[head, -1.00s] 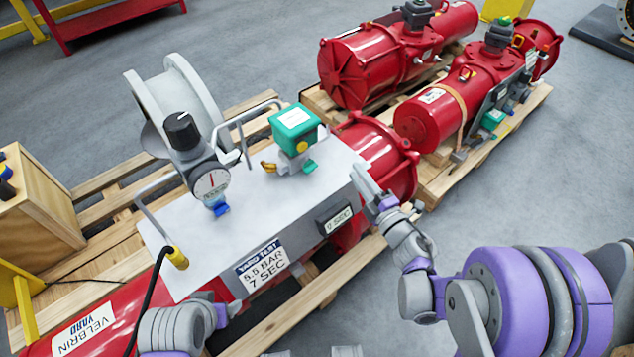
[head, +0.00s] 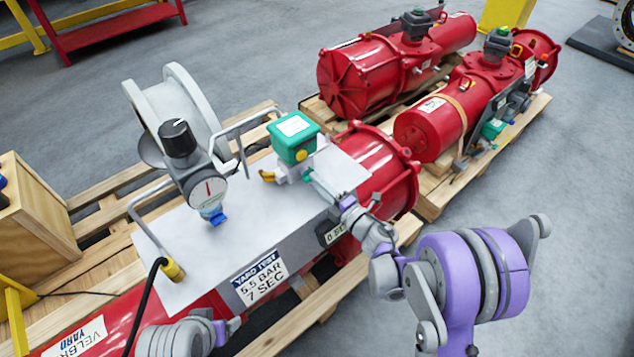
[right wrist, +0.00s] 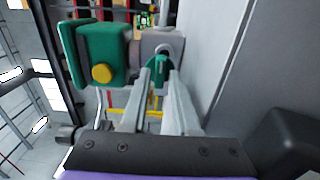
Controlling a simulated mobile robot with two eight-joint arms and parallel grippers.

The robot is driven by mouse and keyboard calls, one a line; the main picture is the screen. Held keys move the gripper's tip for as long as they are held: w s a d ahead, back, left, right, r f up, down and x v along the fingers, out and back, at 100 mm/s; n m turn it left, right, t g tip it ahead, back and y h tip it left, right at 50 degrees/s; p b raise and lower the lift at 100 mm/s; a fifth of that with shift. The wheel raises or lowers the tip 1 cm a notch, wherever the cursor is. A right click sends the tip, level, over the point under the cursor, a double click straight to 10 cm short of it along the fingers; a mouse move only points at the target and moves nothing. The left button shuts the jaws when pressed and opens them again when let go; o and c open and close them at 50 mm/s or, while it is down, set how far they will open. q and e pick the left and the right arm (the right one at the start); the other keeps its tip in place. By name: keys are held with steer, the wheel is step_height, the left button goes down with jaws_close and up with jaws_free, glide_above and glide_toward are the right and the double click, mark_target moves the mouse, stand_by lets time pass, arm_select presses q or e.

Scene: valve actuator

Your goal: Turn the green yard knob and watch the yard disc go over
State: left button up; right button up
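The small green knob (right wrist: 158,70) is on the valve block under a green box with a yellow button (head: 294,138), on the white panel (head: 245,215). My right gripper (head: 314,182) reaches it from the right. In the right wrist view its fingers (right wrist: 157,88) stand apart, one on each side of the knob; I cannot tell whether they touch it. In the head view the gripper largely hides the knob. A grey ring-shaped valve body (head: 180,105) stands behind the panel, with a grey disc edge (head: 150,152) showing in it. My left gripper (head: 226,328) is low at the panel's front, fingers unclear.
A pressure gauge with a black knob (head: 205,188) and metal handles rise from the panel. A black cable with a yellow plug (head: 173,270) is at its left. Red actuators (head: 375,75) lie on pallets behind. A wooden crate (head: 35,220) stands left.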

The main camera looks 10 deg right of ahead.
steer(key=shift+w+a, duration=0.15)
steer(key=shift+w, duration=0.1)
jaws_close()
